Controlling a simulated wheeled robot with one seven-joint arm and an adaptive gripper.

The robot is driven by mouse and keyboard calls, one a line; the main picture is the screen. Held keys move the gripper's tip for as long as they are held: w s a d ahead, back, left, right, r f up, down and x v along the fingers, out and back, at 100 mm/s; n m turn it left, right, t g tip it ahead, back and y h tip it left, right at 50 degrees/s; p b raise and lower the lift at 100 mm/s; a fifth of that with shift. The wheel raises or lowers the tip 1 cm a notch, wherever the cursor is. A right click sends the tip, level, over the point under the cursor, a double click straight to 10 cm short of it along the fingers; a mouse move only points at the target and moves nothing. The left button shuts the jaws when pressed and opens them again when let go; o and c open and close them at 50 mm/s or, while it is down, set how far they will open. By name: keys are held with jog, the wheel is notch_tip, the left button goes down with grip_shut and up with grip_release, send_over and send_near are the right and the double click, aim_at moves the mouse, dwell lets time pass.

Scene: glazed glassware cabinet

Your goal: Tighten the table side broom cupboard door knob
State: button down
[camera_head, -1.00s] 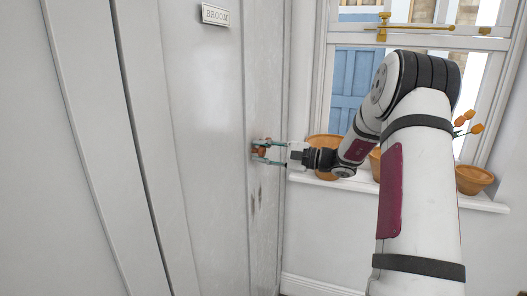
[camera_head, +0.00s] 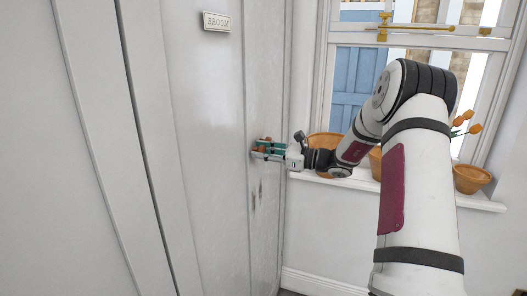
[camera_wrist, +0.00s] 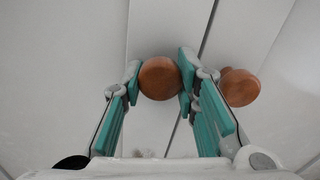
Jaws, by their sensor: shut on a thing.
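A round brown wooden knob (camera_wrist: 160,78) sits between the teal fingers of my gripper (camera_wrist: 158,80) in the wrist view. The fingers are shut on it from both sides. A second brown knob (camera_wrist: 239,86) is just right of the right finger, outside the grip, across a dark door seam. In the head view my gripper (camera_head: 268,150) is at the white broom cupboard door (camera_head: 205,130), partly hiding the knobs. Which knob is the table side one cannot be told from these frames.
A plate reading BROOM (camera_head: 216,22) is above on the cupboard. A window sill (camera_head: 480,201) to the right carries terracotta pots (camera_head: 472,178) with orange flowers, close behind my arm. The wall below the sill is clear.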

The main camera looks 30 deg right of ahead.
jog(key=m, duration=0.5)
jog(key=shift+s+m+p, duration=0.1)
jog(key=shift+m+p, duration=0.3)
jog(key=shift+m, duration=2.1)
jog(key=shift+p, duration=0.3)
jog(key=c, duration=1.2)
grip_release()
jog(key=shift+c, duration=0.2)
jog(key=v, duration=1.2)
